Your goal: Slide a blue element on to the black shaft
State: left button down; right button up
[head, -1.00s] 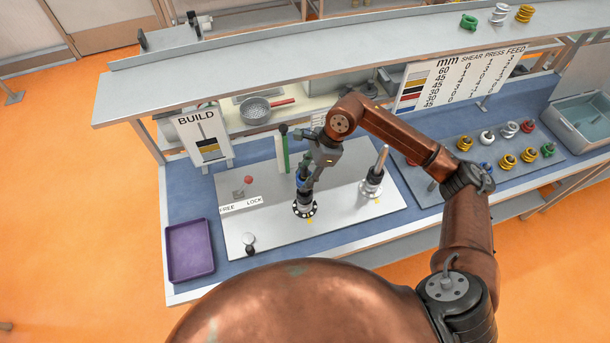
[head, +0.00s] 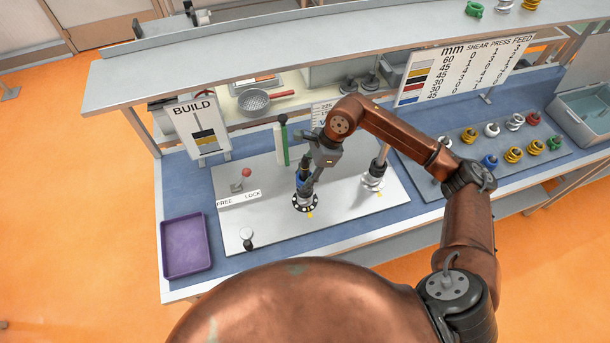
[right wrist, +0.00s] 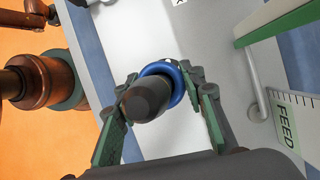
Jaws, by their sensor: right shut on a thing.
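My right gripper (head: 304,181) is shut on a blue element (head: 300,182) low over the board. The black shaft (right wrist: 148,101) passes through the blue element (right wrist: 172,72) in the right wrist view, its dark end standing out of the ring toward the camera. The fingers (right wrist: 160,98) press on the ring from both sides. In the head view the gripper partly hides shaft and ring. The shaft stands on a round black and white flange (head: 305,203). How far down the element sits is hard to tell. My left gripper is not in view.
Coloured elements, including another blue one (head: 489,161), sit on a grey plate at the right. A red-knobbed lever (head: 246,173), a green upright (head: 281,143) and a purple tray (head: 164,250) are nearby.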

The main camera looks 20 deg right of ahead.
jog(key=o, duration=1.4)
jog(key=v, duration=1.2)
